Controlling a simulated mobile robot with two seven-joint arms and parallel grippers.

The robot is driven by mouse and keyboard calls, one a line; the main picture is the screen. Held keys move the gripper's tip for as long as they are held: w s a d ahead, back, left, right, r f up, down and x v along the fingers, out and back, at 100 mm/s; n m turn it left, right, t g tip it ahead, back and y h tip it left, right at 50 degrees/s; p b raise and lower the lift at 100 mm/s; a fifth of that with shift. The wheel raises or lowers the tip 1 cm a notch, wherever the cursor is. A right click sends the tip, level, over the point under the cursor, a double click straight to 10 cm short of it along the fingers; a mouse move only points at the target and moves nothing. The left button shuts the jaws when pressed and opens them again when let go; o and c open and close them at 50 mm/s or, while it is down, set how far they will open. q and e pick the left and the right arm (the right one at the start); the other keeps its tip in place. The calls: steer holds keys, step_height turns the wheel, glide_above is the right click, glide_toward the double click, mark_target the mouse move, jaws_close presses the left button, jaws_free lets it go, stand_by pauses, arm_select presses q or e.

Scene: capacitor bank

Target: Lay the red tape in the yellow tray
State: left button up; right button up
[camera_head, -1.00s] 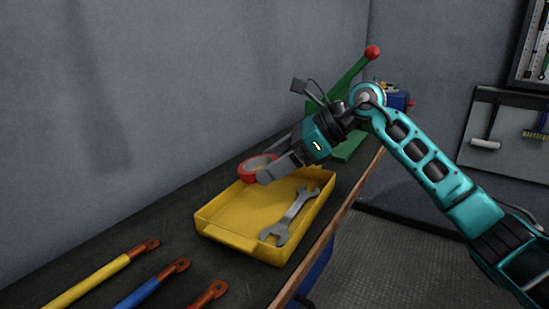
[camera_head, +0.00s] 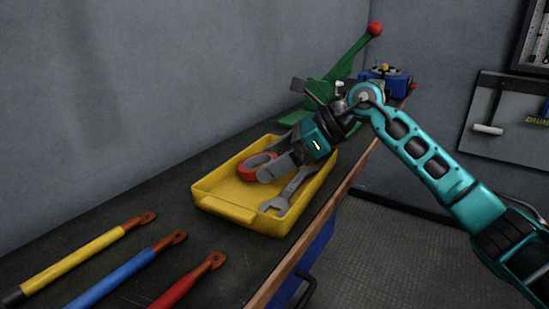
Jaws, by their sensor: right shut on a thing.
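The red tape (camera_head: 251,174) is a red ring, inside the outline of the yellow tray (camera_head: 226,211) toward its far left part. I cannot tell whether it touches the tray floor. My right gripper (camera_head: 267,172) is shut on the tape's right side, reaching in over the tray from the upper right. The yellow tray sits on the dark bench, with a grey wrench (camera_head: 276,203) lying along its right side, partly hidden by my gripper. My left gripper is not in view.
Three rods, yellow (camera_head: 75,260), blue (camera_head: 127,278) and red (camera_head: 188,284), lie on the bench in front of the tray. A green lever tool (camera_head: 342,68) and a blue item (camera_head: 385,80) stand behind. The wooden bench edge (camera_head: 318,231) runs along the right.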

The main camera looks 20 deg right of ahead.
steer(key=o, duration=0.9)
steer(key=p+v, duration=0.1)
steer(key=v, duration=1.2)
steer(key=shift+s, duration=0.1)
